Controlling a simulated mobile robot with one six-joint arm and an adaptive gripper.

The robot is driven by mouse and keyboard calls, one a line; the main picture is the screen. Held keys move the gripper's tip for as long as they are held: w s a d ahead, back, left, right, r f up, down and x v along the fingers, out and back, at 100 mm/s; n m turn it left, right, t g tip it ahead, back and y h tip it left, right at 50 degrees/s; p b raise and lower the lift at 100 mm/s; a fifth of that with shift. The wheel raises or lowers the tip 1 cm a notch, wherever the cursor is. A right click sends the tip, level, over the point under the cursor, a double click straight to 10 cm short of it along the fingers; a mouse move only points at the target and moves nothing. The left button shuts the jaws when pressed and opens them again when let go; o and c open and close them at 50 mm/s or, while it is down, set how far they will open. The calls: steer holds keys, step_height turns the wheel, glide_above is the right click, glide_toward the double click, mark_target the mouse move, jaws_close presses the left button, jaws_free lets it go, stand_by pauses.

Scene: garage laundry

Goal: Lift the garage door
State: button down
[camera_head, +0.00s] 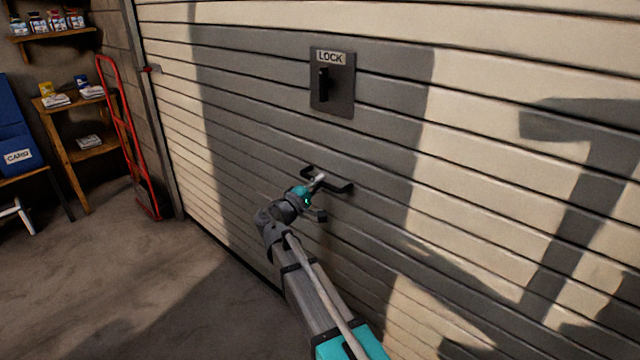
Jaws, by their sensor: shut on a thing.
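The garage door (480,160) is a wall of pale horizontal slats that fills most of the view. It stands closed, as far as the view shows; its bottom edge is partly hidden by my arm. A dark bar handle (338,187) is fixed to it below the lock plate. My gripper (318,181) is at the handle, shut on it, with the fingers small and partly hidden. The lock plate (343,104), marked LOCK, has a black lever (322,84) that stands upright.
A red hand truck (122,125) leans by the door's left track (155,110). Left of it are a wooden shelf unit (75,150) with small items, a blue bin (15,150) and a high shelf with jars (50,34). The concrete floor (120,290) at lower left is clear.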

mark_target(321, 83)
steer(key=shift+r, duration=0.15)
step_height(321, 83, up, 27)
steer(key=p, duration=2.7)
steer(key=shift+r+p, duration=0.2)
steer(key=shift+p, duration=0.15)
steer(key=c, duration=0.6)
jaws_free()
